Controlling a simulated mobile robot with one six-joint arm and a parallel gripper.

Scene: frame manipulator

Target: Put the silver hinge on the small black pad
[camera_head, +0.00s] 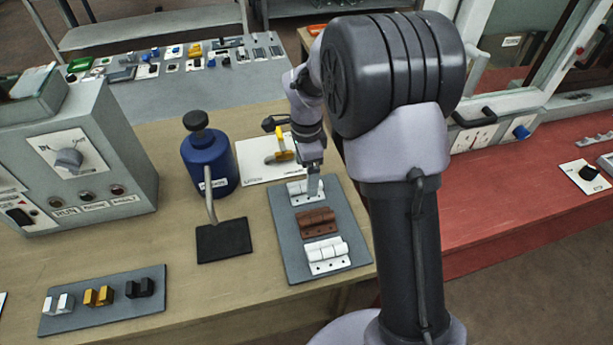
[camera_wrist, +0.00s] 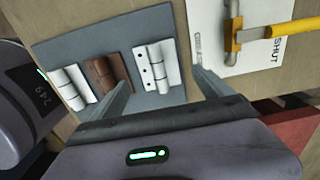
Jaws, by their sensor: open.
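The silver hinge (camera_head: 299,188) lies at the far end of a grey board (camera_head: 289,262), partly hidden by my gripper in the head view. My gripper (camera_head: 313,188) is directly above it. In the wrist view, the open fingers of my gripper (camera_wrist: 161,76) stand on either side of the silver hinge (camera_wrist: 157,65), with nothing clearly held. A brown hinge (camera_head: 316,223) and a white hinge (camera_head: 327,256) lie nearer on the same board. The small black pad (camera_head: 224,244) lies on the table left of the board and looks empty.
A blue bottle (camera_head: 207,165) stands behind the pad; its grey spout or rod (camera_head: 210,205) reaches the pad's back edge. A white plate with a yellow handle (camera_head: 280,156) lies behind the board.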

